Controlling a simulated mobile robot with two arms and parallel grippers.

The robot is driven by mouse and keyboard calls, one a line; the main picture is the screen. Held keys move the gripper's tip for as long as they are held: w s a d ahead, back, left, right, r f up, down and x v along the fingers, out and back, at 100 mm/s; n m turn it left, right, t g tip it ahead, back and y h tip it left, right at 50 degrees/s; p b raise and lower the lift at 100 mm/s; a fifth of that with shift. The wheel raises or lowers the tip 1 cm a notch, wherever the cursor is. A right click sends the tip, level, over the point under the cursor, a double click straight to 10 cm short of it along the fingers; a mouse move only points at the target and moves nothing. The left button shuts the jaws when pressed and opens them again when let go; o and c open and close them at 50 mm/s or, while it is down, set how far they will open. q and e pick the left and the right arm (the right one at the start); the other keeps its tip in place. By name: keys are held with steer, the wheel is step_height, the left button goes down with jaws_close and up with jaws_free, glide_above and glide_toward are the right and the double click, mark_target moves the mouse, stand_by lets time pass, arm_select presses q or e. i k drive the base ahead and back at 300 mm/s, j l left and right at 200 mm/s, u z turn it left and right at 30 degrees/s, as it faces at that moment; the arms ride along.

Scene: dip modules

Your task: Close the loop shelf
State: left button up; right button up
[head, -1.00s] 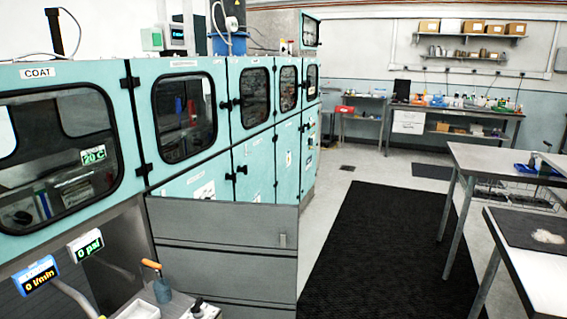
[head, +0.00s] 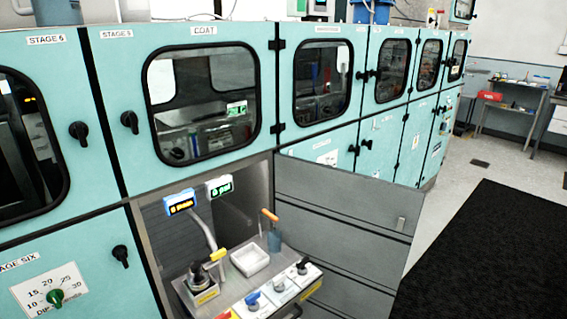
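What appears to be the loop shelf (head: 238,283) is a grey metal shelf standing out of the open lower compartment (head: 240,221) under the COAT window (head: 204,95). Neither of my grippers is in view.
A grey door panel (head: 345,217) stands open to the right of the shelf. Two small displays, blue (head: 181,203) and white (head: 219,187), stand at the compartment's mouth. Teal cabinets with black knobs run along both sides. The floor with a black mat (head: 490,250) is clear at right.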

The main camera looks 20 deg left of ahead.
mark_target(249, 267)
steer(key=u, duration=1.2)
